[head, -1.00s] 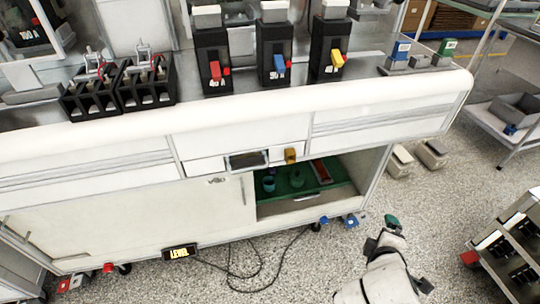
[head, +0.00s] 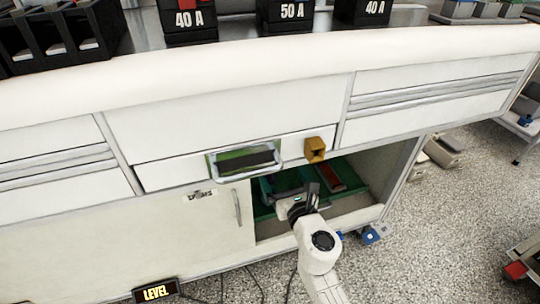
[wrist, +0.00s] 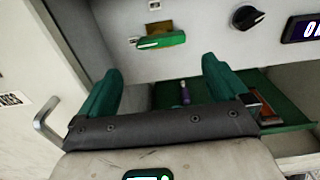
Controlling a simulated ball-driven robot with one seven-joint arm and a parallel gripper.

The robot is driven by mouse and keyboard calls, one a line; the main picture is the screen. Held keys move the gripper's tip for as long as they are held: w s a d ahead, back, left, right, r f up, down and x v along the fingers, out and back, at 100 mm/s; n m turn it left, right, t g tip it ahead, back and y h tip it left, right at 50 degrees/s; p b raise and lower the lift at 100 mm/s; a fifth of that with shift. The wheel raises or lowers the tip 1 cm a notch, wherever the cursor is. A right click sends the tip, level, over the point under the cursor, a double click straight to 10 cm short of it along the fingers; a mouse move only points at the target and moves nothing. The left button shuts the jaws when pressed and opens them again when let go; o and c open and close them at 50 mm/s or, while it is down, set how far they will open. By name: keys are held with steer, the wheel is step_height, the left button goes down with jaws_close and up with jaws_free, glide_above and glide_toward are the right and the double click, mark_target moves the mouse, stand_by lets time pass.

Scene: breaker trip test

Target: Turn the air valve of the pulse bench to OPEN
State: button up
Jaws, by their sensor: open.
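In the wrist view, a green lever handle (wrist: 162,40) lies nearly level on a pale panel, with a yellowish piece behind it and a small tag above. It looks like the air valve, but its lettering is too small to read. A black knob (wrist: 247,17) sits to its right on the same panel. My gripper (wrist: 160,85) is open and empty, its green-padded fingers spread below the lever and apart from it. In the head view my gripper (head: 299,203) is at the open bay under the bench; the lever does not show there.
A dark display (wrist: 302,28) is right of the knob. A green tray (head: 264,212) with a red item (head: 330,176) lies in the bay. A cabinet door with a handle (head: 237,208) closes the left side. A drawer handle (head: 246,160) and yellow block (head: 316,150) jut out above.

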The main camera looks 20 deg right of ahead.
steer(key=w+b, duration=0.2)
steer(key=w, duration=0.7)
steer(key=shift+w+b, duration=0.35)
steer(key=c, duration=0.8)
